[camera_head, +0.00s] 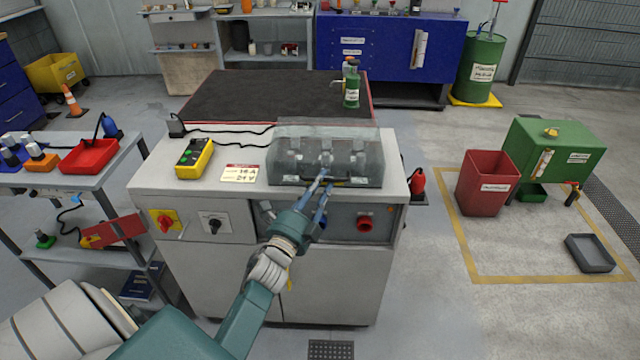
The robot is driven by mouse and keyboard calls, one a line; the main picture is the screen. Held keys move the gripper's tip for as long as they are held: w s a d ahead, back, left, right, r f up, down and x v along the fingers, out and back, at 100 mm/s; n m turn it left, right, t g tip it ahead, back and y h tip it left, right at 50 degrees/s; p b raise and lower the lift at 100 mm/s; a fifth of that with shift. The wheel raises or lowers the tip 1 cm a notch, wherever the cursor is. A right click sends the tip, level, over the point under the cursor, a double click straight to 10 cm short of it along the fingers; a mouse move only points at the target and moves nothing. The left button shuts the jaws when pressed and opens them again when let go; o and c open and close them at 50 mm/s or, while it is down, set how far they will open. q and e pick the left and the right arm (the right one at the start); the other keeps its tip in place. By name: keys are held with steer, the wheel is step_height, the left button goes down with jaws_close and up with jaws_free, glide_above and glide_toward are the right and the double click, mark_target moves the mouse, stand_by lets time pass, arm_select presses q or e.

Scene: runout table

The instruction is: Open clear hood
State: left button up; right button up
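My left gripper (325,181) reaches up from below to the middle of that front edge. Its two fingers are a little apart, with nothing clearly held between them. The fingers overlap the strip in the picture; I cannot tell whether they touch it. My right gripper is not in view.
A yellow control box (194,158) and a label card (241,173) lie left of the hood. A green bottle (351,88) stands behind it on the dark table surface (255,97). The cabinet front has a red knob (365,223). A red extinguisher-like item (417,182) hangs at the right side.

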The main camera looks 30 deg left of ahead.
arm_select(q)
jaws_close()
